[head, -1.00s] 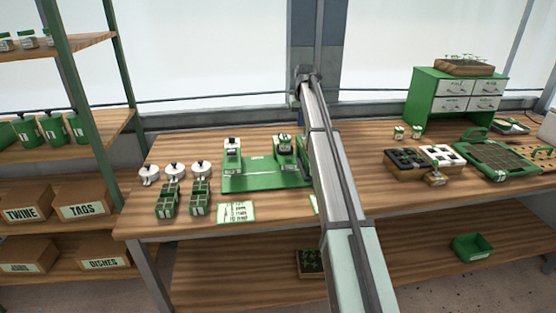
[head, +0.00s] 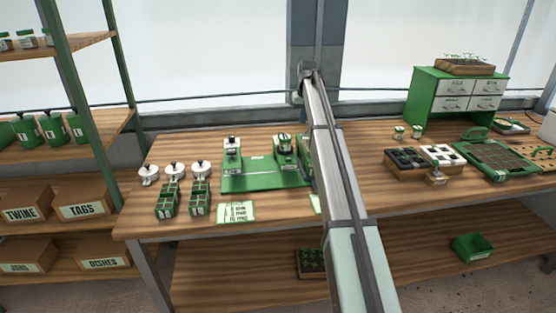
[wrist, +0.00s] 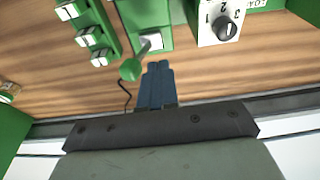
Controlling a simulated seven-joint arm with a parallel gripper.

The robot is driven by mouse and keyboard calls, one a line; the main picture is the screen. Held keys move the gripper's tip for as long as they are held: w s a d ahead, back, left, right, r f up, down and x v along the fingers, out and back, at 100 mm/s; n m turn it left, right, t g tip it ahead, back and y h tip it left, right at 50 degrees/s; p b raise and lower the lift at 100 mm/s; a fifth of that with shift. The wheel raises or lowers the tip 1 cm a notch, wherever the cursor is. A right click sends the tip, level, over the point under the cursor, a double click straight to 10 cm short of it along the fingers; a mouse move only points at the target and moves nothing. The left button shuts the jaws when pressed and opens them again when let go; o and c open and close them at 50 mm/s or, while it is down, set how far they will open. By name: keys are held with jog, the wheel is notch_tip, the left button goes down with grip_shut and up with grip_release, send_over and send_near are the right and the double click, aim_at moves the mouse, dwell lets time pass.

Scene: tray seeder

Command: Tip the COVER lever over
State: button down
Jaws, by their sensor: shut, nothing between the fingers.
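In the wrist view a lever with a green ball knob (wrist: 130,70) leans out on a grey shaft from a white plate on a green housing (wrist: 143,22). No COVER label is readable on it. My gripper (wrist: 156,68) is shut and empty, its blue-grey fingers just to the right of the knob. I cannot tell whether they touch it. In the head view the green seeder base (head: 262,181) stands on the bench, and my arm hides its right end, the lever and my gripper.
A white dial box (wrist: 215,25) numbered 1 to 3 stands right of the lever in the wrist view. A green strip with white switches (wrist: 90,34) is on the left. In the head view, white-lidded pots (head: 174,172) and a card (head: 236,212) lie left and in front.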

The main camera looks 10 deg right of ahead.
jog(key=shift+a+r, duration=0.25)
jog(key=shift+r, duration=0.85)
jog(key=shift+a+r, duration=0.2)
jog(key=shift+r, duration=0.85)
